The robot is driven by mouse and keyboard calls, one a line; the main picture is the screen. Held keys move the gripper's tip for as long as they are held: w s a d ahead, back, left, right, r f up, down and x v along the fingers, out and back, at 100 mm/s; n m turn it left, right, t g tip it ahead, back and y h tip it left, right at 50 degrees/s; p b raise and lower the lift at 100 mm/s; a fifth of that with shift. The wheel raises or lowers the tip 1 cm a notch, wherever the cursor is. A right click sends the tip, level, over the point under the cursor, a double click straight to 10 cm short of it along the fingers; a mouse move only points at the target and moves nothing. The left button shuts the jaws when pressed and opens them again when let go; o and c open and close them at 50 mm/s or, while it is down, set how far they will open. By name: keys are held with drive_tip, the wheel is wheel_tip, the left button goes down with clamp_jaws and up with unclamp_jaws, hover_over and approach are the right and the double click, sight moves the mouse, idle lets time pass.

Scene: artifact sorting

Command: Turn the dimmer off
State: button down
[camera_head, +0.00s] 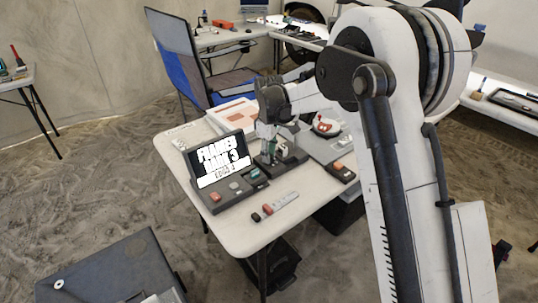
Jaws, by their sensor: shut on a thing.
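A dark console (225,200) with a tilted, lit screen (222,160) and several coloured buttons stands at the front left of the white table. Just right of it is a low dark device (284,163) with a small upright part. I cannot tell for sure which of these is the dimmer. My gripper (271,150) points down over the low device. It is shut on the upright part, which it largely hides. The fingertips are small and partly hidden in this view.
A blue chair (190,65) stands behind. A dark case (110,270) is at the lower left.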

drive_tip(key=shift+n, duration=1.1)
drive_tip(key=c, duration=1.5)
unclamp_jaws()
drive_tip(key=shift+r, duration=0.15)
wheel_tip(320, 180, up, 12)
drive_tip(key=shift+f, duration=0.1)
